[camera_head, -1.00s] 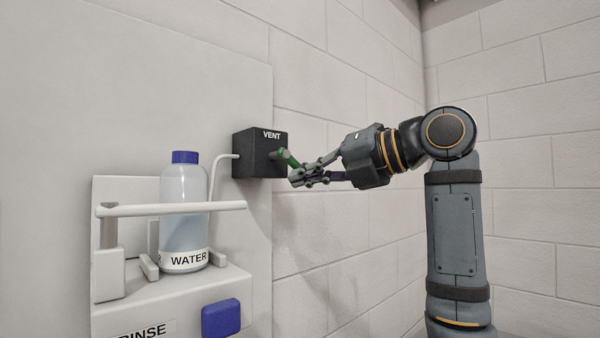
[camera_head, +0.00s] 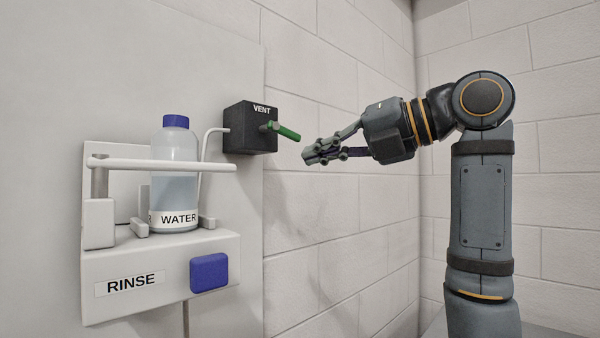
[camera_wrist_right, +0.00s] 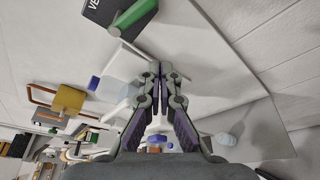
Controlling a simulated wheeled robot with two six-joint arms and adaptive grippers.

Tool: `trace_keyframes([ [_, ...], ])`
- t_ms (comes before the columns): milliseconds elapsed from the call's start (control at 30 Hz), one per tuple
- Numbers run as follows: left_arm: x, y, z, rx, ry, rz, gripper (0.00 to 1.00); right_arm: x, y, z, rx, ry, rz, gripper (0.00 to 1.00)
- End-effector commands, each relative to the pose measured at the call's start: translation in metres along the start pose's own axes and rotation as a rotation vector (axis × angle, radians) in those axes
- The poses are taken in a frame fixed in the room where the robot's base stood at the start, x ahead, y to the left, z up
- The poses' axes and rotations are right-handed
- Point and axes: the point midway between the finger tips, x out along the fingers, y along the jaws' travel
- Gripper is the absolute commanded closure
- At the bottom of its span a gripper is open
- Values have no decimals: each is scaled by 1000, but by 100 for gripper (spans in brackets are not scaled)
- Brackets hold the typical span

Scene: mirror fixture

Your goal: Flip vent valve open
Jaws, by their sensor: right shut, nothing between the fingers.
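The black vent valve box (camera_head: 249,128), labelled VENT, is fixed to the pale panel. Its green lever (camera_head: 286,132) sticks out to the right and slightly down. The lever also shows at the top of the right wrist view (camera_wrist_right: 133,15), with part of the black box (camera_wrist_right: 100,10). My right gripper (camera_head: 308,156) is shut and empty. It is to the right of and a little below the lever, apart from it. Its closed fingertips show in the right wrist view (camera_wrist_right: 160,70). My left gripper is not in view.
A water bottle (camera_head: 175,185) with a blue cap stands behind a white rail (camera_head: 165,165) on the RINSE unit (camera_head: 125,262). The unit has a blue button (camera_head: 209,272). A pale tube runs from the box. Brick wall (camera_head: 345,235) lies behind my right arm.

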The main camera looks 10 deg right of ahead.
Motion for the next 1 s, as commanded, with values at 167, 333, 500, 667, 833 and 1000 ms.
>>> trace_keyframes([
  [167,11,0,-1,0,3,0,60,-29,4,-2,1,-1,-1,100],
  [333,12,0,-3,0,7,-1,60,-41,8,-2,2,1,0,100],
  [500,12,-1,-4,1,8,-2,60,-42,9,-2,2,1,0,100],
  [667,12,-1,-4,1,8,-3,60,-42,9,-2,2,1,0,100],
  [833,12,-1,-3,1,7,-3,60,-42,9,-2,2,1,0,100],
  [1000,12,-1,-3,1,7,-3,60,-18,-20,10,129,-2,-12,100],
])
